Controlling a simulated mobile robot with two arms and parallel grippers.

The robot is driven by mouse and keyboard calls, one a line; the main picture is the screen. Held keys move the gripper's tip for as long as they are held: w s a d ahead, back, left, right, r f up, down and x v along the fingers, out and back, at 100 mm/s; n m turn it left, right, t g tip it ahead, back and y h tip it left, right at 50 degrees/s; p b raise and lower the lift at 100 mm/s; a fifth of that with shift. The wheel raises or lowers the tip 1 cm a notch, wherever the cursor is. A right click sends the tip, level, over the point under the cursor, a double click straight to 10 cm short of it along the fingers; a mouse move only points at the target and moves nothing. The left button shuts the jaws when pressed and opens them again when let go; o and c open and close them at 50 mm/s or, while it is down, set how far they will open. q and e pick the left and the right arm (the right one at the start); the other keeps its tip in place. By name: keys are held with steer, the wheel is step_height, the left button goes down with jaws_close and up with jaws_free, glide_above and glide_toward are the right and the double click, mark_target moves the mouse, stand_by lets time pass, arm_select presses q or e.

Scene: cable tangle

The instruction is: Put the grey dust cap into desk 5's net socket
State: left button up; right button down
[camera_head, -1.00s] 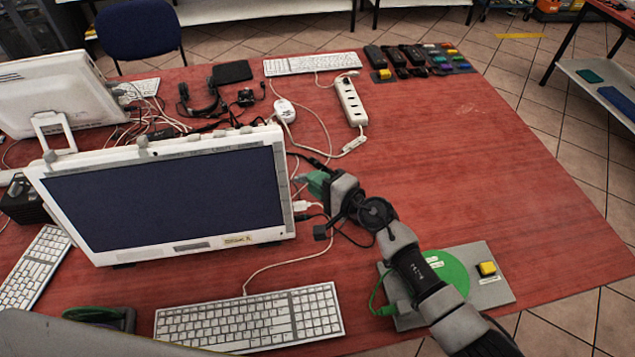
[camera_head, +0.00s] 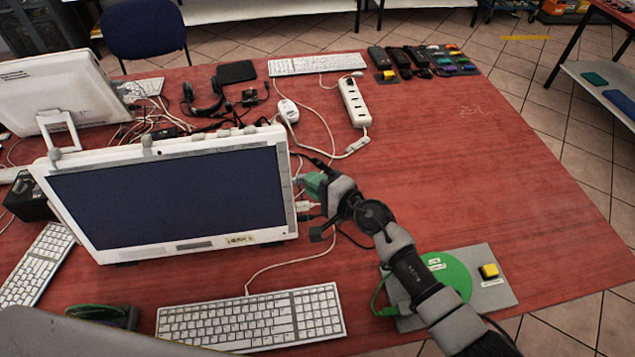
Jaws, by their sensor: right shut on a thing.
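My right gripper (camera_head: 313,186), with green at its fingers, is at the right edge of the near monitor (camera_head: 292,205), where cables and plugs sit. It is shut on a small grey piece (camera_head: 299,181), apparently the grey dust cap. The cap is mostly hidden, and I cannot tell whether it touches a socket. The net socket cannot be made out, and the monitor's label (camera_head: 240,240) is too small to read. My left gripper cannot be made out clearly.
White plugs (camera_head: 306,206) and a dark plug hang just below the right gripper. A power strip (camera_head: 354,103) lies behind it, a keyboard (camera_head: 250,318) in front. A grey board (camera_head: 492,289) with a green disc and yellow button lies under my right arm.

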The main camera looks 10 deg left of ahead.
steer(key=shift+s+a, duration=0.15)
steer(key=shift+a, duration=0.3)
steer(key=c, duration=1)
jaws_free()
steer(key=shift+a, duration=0.1)
steer(key=v, duration=1.1)
